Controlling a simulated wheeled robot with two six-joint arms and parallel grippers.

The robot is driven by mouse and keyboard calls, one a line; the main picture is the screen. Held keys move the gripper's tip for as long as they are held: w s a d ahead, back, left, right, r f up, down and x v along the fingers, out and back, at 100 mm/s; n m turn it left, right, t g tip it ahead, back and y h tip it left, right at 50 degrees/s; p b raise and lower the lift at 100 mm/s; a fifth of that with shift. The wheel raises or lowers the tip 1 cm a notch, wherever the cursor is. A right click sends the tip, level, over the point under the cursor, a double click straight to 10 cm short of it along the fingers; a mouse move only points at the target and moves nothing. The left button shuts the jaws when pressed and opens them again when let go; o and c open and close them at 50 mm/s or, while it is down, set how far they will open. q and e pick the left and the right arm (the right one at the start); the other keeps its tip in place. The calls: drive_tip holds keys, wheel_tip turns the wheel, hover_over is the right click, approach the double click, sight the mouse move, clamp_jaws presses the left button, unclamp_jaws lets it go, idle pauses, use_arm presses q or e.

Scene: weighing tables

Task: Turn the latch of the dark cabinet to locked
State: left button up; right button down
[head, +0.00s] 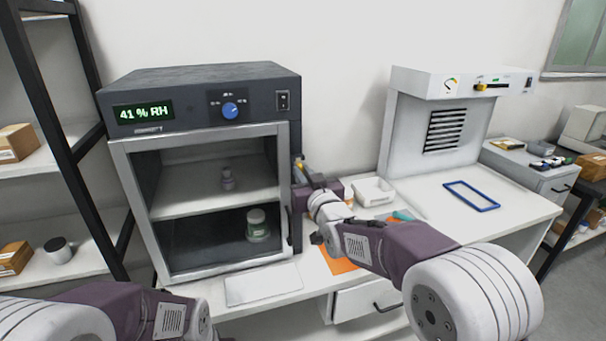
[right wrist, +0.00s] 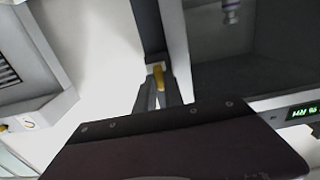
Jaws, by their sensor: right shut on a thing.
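The dark cabinet (head: 215,88) stands on the left table, its pale-framed door (head: 292,200) looking closed. Its green display reads 41% RH. The small yellow latch (head: 299,165) is at the cabinet's right front edge. In the right wrist view the yellow latch (right wrist: 158,77) stands roughly upright in the picture, on a pale mount. My right gripper (head: 303,173) reaches the latch from the right. Its fingers (right wrist: 159,92) are shut on the latch, one to each side of it. My left arm shows at the lower left, but its gripper is out of view.
Inside the cabinet are a small vial (head: 227,180) and a lidded jar (head: 257,226). An orange mat (head: 338,263) and a white tray (head: 374,192) lie right of the cabinet. A blue frame (head: 471,196) lies on the right bench. A shelf rack (head: 62,130) stands at left.

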drive_tip(key=shift+s+a+f+n+b, duration=0.15)
drive_tip(key=shift+n+b, duration=1.4)
drive_tip(key=shift+n, duration=2.95)
drive_tip(key=shift+w+f+n+b, duration=0.1)
drive_tip(key=shift+n+b, duration=1.45)
drive_tip(key=shift+n, duration=2.95)
drive_tip(key=c, duration=1.4)
unclamp_jaws()
drive_tip(key=shift+c, duration=0.2)
drive_tip(key=b+v, duration=0.1)
drive_tip(key=v, duration=0.8)
drive_tip(key=shift+b, duration=0.3)
